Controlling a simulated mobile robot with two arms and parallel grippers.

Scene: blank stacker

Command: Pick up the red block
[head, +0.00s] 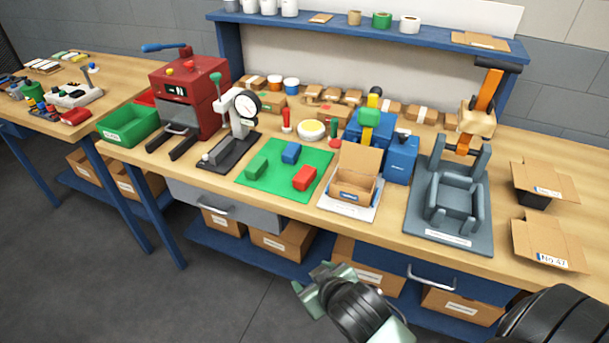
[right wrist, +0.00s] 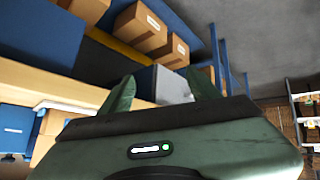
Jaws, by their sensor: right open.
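The red block (head: 304,178) lies on the green mat (head: 258,187) on the workbench, at the mat's right side. A blue block (head: 291,152) and a green block (head: 257,167) lie on the same mat. My right gripper (head: 318,279) is in front of the bench and below its top, well short of the mat. It is open and empty. In the right wrist view its two fingers (right wrist: 160,95) stand apart, with bench shelving and boxes beyond them. The red block does not show in the right wrist view. My left gripper is not in view.
An open cardboard box (head: 352,190) stands right of the mat, with a grey fixture (head: 446,228) farther right. A dial gauge stand (head: 243,107) and a red machine (head: 188,92) stand left. The bench front edge and drawers are close to my right gripper.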

